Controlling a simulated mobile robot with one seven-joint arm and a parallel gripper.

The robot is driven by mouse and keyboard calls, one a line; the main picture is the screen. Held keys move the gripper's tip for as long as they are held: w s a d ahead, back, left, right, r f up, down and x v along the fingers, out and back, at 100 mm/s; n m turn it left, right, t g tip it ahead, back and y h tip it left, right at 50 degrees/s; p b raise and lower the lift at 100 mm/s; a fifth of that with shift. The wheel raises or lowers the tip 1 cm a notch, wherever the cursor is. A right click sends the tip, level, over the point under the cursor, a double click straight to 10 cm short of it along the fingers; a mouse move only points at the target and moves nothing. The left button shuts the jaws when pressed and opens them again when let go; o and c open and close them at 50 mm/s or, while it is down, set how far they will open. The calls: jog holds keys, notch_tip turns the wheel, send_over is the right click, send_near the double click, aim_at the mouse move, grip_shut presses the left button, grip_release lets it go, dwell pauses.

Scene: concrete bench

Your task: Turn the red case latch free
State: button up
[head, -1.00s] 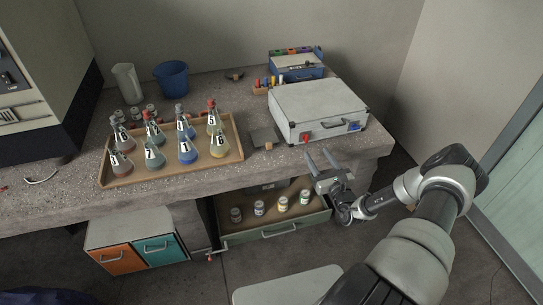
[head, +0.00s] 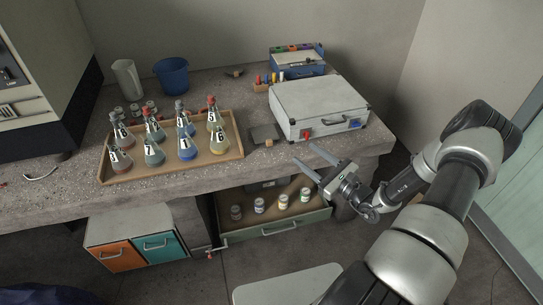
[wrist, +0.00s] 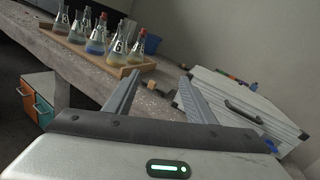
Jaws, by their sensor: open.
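The red latch (head: 308,134) is a small tab on the front face of the closed grey-white case (head: 318,98), near its left end. The case lies at the right of the bench top and also shows in the wrist view (wrist: 232,95). I cannot make out the red latch in the wrist view; the right finger covers part of that face. My gripper (head: 303,153) is open and empty, its fingers pointing left at the bench's front edge, below the red latch in the head view. The fingers spread apart in the wrist view (wrist: 161,72).
A blue latch (head: 355,124) and a handle (head: 333,123) share the case front. A wooden tray (head: 236,150) of numbered flasks stands to the left, with a dark flat pad (head: 264,133) between. An open drawer (head: 275,231) with small jars juts out below the bench.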

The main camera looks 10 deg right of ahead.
jog(key=s+a+r+n+g+y+b, duration=0.1)
jog(key=s+a+r+n+g+y, duration=0.1)
jog(key=a+r+n+g, duration=0.2)
jog(key=s+a+r+n+g+y+b, duration=0.1)
jog(key=s+a+r+n+g+y, duration=0.1)
jog(key=a+n, duration=0.5)
jog(key=shift+s+a+r+n+g+y, duration=0.15)
jog(key=shift+a+r+n+g+y, duration=0.15)
jog(key=shift+a+r+g+y, duration=0.85)
jog(key=shift+a+r+g+h, duration=0.1)
jog(key=shift+g+h, duration=0.25)
jog(key=shift+g, duration=0.2)
